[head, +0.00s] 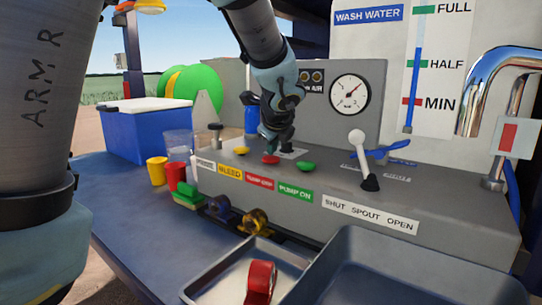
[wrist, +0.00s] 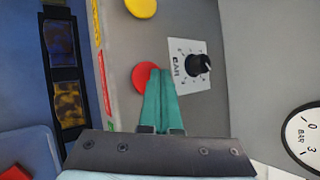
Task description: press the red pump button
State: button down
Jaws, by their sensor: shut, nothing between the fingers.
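The red pump button (head: 271,160) is a round cap on top of the grey control panel, between a yellow button (head: 241,151) and a green button (head: 306,166). My gripper (head: 273,146) points down just above the red button, with its teal fingers together and empty. In the wrist view the fingertips (wrist: 162,75) cover the right part of the red button (wrist: 139,76). I cannot tell whether they touch it.
A black knob (wrist: 198,64) on a white dial plate stands close beside the fingers. A white-knobbed spout lever (head: 360,150) rises at the right of the panel (head: 430,205). A pressure gauge (head: 349,94) is behind. Cups and a blue cooler (head: 140,135) stand left.

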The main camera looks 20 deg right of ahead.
aim_at(272, 157)
dwell(0.4)
jog(key=shift+r+p, duration=0.9)
jog(key=shift+r, duration=0.05)
notch_tip(272, 157, up, 5)
jog(key=p, duration=0.4)
jog(key=shift+f, duration=0.1)
dwell(0.5)
